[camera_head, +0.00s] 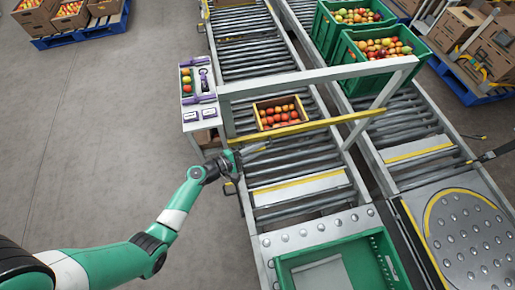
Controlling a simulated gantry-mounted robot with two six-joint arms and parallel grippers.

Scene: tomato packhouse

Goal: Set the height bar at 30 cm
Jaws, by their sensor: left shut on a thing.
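The yellow height bar (305,130) spans the roller conveyor under a pale grey gantry frame (318,79). My left gripper (240,160) is at the bar's left end, beside the left post, shut on what appears to be the bar's end; the jaws are small and the exact hold is hard to see. No height scale can be read in this view. A dark piece at the right edge (497,151) looks like the end of my right arm; its jaws cannot be made out.
A wooden crate of tomatoes (262,122) sits on the rollers just behind the bar. A green crate (282,270) is in front. Full green crates (346,75) stand on the right conveyor. Grey floor at left is clear.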

